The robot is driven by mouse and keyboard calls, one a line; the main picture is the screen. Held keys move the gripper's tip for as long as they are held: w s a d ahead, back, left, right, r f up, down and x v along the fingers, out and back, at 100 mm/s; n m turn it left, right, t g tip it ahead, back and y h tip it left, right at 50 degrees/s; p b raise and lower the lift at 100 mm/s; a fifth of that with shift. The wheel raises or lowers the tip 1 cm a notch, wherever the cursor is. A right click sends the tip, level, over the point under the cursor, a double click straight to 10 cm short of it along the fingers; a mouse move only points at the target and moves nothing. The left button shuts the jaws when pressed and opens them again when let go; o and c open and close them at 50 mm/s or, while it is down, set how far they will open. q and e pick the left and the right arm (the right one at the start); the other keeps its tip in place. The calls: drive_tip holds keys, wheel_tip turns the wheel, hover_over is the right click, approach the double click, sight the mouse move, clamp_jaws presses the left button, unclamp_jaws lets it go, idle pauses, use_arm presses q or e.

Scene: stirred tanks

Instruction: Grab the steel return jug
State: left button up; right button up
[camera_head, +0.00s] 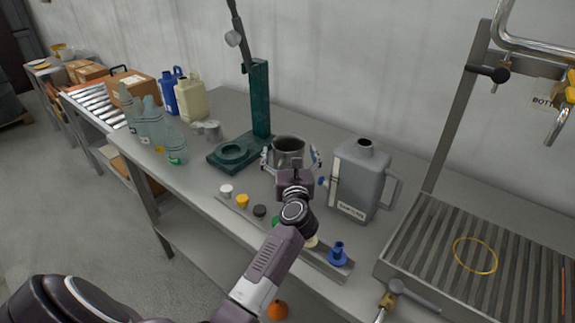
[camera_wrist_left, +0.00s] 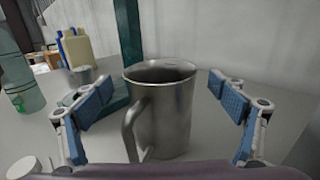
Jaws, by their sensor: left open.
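The steel jug (camera_head: 289,146) stands upright on the grey bench, just beyond my left gripper (camera_head: 291,160) in the head view. In the left wrist view the steel jug (camera_wrist_left: 165,112) is close, with its handle toward the lower left. My left gripper (camera_wrist_left: 160,110) is open, with one blue-padded finger on each side of the jug. Both pads look apart from its wall. My arm hides the lower part of the jug in the head view. My right gripper is not in view.
A grey jerrycan (camera_head: 361,180) stands right of the jug. A green press stand (camera_head: 257,110) is behind left. A strip with several caps (camera_head: 242,201) lies in front, with a blue funnel piece (camera_head: 338,255) at its end. A ribbed drain tray (camera_head: 490,250) is at right.

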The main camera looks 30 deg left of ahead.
use_arm(q)
drive_tip(key=shift+x, duration=1.25)
drive_tip(key=c, duration=1.6)
drive_tip(key=shift+c, duration=0.8)
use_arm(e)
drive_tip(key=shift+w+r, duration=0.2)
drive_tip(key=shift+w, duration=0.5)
use_arm(q)
drive_tip(key=shift+r, duration=0.15)
